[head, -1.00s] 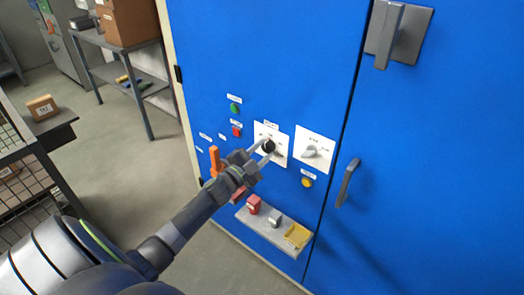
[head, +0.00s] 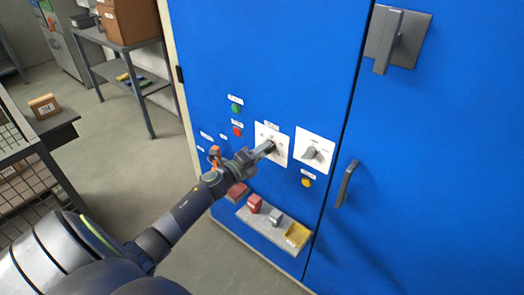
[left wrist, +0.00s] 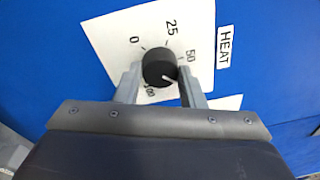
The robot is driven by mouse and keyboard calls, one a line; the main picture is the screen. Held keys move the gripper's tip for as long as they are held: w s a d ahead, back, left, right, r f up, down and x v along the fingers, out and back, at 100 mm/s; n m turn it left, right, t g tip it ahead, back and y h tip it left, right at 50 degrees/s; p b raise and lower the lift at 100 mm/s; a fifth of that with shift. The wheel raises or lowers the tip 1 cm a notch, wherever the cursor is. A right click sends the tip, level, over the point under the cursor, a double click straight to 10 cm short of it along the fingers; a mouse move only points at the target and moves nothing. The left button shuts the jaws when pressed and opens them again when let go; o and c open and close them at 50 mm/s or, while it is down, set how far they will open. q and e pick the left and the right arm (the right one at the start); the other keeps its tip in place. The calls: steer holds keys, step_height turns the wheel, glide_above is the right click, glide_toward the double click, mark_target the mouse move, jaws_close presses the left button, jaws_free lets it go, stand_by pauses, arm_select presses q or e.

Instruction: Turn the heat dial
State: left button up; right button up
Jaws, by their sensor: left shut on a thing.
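The heat dial is a round black knob (left wrist: 158,67) on a white plate (left wrist: 110,35) marked 0, 25, 50 and 100, beside a HEAT label (left wrist: 225,47). Its white pointer line points to the lower right in the left wrist view, past the 50 mark. My left gripper (left wrist: 160,85) is shut on the knob, one finger on each side. In the head view, my left gripper (head: 268,148) reaches the white dial plate (head: 281,157) on the blue cabinet and hides most of the knob. My right gripper is not in view.
A second white plate with a grey switch (head: 312,152) is just right of the dial. Green (head: 236,108) and red (head: 237,132) buttons are to its left, and a yellow one (head: 306,183) below right. A ledge (head: 262,228) with small blocks and a yellow tray (head: 298,235) is below.

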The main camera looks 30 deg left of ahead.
arm_select(q)
steer(key=shift+r+m+g+y+p, duration=0.1)
steer(key=shift+m+g+y+p, duration=0.35)
steer(key=shift+m, duration=1.95)
steer(key=shift+f+m+h+p, duration=0.1)
steer(key=shift+m+p, duration=0.6)
steer(key=shift+m, duration=1.7)
steer(key=shift+r+m+g+y+p, duration=0.1)
steer(key=shift+m+g+y+p, duration=0.35)
steer(key=shift+m, duration=1.95)
steer(key=o, duration=1)
